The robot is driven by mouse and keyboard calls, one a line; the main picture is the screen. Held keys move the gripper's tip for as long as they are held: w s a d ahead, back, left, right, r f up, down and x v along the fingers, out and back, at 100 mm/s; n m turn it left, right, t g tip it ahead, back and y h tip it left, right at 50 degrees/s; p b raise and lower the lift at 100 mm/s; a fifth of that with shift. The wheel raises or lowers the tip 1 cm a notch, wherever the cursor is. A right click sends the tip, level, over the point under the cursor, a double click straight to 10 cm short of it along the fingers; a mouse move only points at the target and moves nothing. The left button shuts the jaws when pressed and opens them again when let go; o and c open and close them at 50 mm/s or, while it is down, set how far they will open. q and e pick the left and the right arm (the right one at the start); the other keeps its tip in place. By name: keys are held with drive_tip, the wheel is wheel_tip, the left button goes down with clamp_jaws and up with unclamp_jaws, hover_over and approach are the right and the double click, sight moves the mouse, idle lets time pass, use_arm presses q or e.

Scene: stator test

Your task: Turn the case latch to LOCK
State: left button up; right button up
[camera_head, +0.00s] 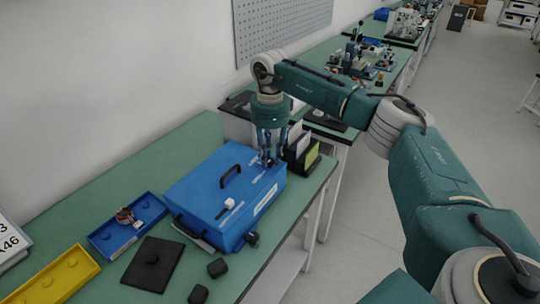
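A blue case (205,195) sits closed on the green bench, with a dark handle (230,176) on its lid. A small white piece (230,203) stands on the lid near its front-left part; I cannot tell whether it is the latch. My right gripper (268,160) points down at the lid's far right corner, its fingertips at or just above a small dark part there. The fingers hide most of that part, and no LOCK marking can be read. I cannot tell whether the fingers are closed on anything. My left gripper is not in view.
A blue tray (101,241) with a small part, a yellow tray (62,281) and a black plate (139,276) lie left of the case. Small black blocks (217,268) lie near the front edge. Upright holders (301,158) stand close behind the gripper.

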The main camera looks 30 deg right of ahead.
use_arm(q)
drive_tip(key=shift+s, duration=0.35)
use_arm(e)
clamp_jaws()
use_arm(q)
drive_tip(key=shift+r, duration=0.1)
use_arm(e)
drive_tip(key=m+p, duration=0.1)
drive_tip(key=m, duration=0.2)
drive_tip(key=shift+r+m, duration=0.1)
drive_tip(key=shift+m, duration=0.3)
drive_tip(key=m+p, duration=0.1)
drive_tip(key=m, duration=0.3)
drive_tip(key=shift+m, duration=0.3)
drive_tip(key=m+p, duration=0.1)
drive_tip(key=m, duration=0.4)
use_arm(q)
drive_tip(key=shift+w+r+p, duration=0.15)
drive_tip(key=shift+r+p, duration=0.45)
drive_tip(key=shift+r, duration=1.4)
use_arm(e)
drive_tip(key=shift+m, duration=2.2)
drive_tip(key=o, duration=0.8)
unclamp_jaws()
